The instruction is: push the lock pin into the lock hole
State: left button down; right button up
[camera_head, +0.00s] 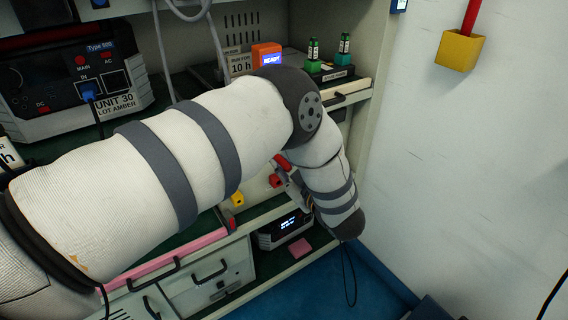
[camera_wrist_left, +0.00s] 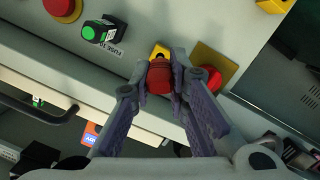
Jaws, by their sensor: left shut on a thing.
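My left gripper (camera_wrist_left: 160,85) is shut on a red knob-like part, which I take to be the lock pin (camera_wrist_left: 159,78). The fingers sit on either side of it in the left wrist view. A small yellow piece (camera_wrist_left: 160,51) shows just beyond the red part, against the grey panel. I cannot tell whether they touch. I cannot make out the lock hole; the held part and fingers may cover it. In the head view my left gripper (camera_head: 288,175) is small and partly hidden beside my arm. My right gripper is not in view.
A red button on a yellow plate (camera_wrist_left: 208,78) is close right of the fingers. A green button (camera_wrist_left: 99,32) and another red button (camera_wrist_left: 61,7) are at left on the panel. A drawer handle (camera_head: 209,270) protrudes below. The white wall (camera_head: 480,150) bounds the right.

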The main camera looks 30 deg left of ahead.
pick_arm(q)
jog(key=shift+r+x, duration=0.1)
jog(key=shift+x, duration=0.85)
jog(key=shift+r+x, duration=0.15)
jog(key=shift+x, duration=0.85)
dwell(0.3)
jog(key=c, duration=1.5)
grip_release()
jog(key=shift+s+a, duration=0.1)
jog(key=shift+s, duration=0.05)
jog(key=shift+o, duration=0.2)
